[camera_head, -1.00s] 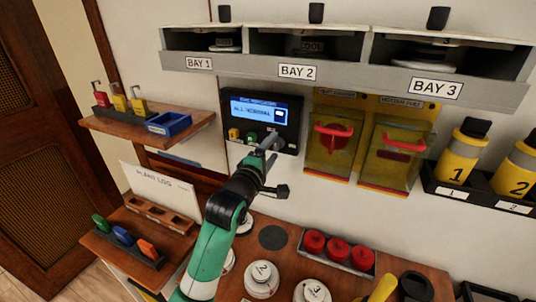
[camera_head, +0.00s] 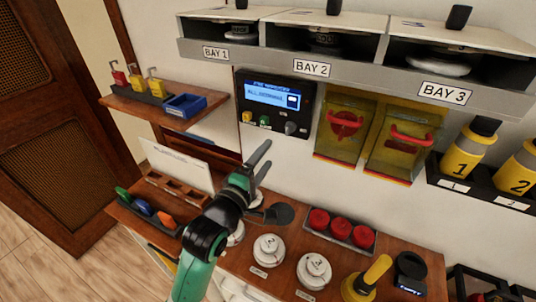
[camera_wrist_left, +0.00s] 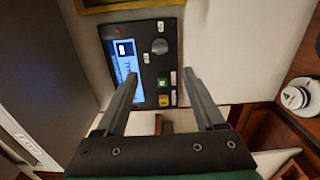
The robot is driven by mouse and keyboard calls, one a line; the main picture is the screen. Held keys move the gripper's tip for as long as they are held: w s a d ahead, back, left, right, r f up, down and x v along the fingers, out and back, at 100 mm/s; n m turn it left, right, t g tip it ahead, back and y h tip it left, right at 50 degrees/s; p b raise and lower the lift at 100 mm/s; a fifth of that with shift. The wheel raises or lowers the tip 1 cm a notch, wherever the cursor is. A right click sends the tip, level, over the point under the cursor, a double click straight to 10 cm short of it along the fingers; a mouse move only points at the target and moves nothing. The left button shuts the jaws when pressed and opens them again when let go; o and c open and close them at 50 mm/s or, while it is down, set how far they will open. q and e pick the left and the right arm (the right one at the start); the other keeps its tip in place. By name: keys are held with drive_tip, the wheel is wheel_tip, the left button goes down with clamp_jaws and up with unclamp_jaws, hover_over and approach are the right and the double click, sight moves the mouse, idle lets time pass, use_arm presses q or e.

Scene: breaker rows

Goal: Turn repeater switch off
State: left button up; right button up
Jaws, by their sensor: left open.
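The repeater panel (camera_head: 304,104) is a black wall box below Bay 1 and Bay 2. Its lit blue screen (camera_head: 272,95) seems to read "ALL NORMAL". Under the screen are a yellow button (camera_head: 247,117), a green button (camera_head: 265,121) and a grey rotary knob (camera_head: 291,128). My left gripper (camera_head: 268,178) is open and empty, below the panel and apart from it. In the left wrist view the panel (camera_wrist_left: 173,62) and knob (camera_wrist_left: 159,46) show ahead, beyond the open fingers (camera_wrist_left: 160,76). The knob's exact pointer direction is too small to tell. My right gripper is not in view.
Yellow boxes with red handles (camera_head: 345,122) hang right of the panel. A shelf with a blue tray (camera_head: 186,106) is at the left. The wall below the panel is clear.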

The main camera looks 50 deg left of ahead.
use_arm(q)
drive_tip(key=s+d+r+m+t+h+p, duration=0.1)
drive_tip(key=d+r+m+t, duration=0.3)
drive_tip(key=r, duration=0.6)
drive_tip(key=d+r+m+t+h+p, duration=0.1)
drive_tip(key=d+r+m+h, duration=0.1)
drive_tip(key=d+r+m, duration=0.5)
drive_tip(key=s+d+r+m+t+h, duration=0.1)
drive_tip(key=s+d+r+m+t, duration=0.1)
drive_tip(key=r, duration=0.4)
drive_tip(key=s+d+r+m+t+h+p, duration=0.1)
drive_tip(key=s+r+m+h, duration=0.1)
drive_tip(key=s+r+m, duration=0.2)
drive_tip(key=s+d+r+m+t+h+p, duration=0.1)
drive_tip(key=s+r+m, duration=0.3)
drive_tip(key=r, duration=0.5)
drive_tip(key=shift+d+r+m+t+h, duration=0.2)
drive_tip(key=shift+d+m+t+h, duration=0.55)
drive_tip(key=shift+m, duration=0.25)
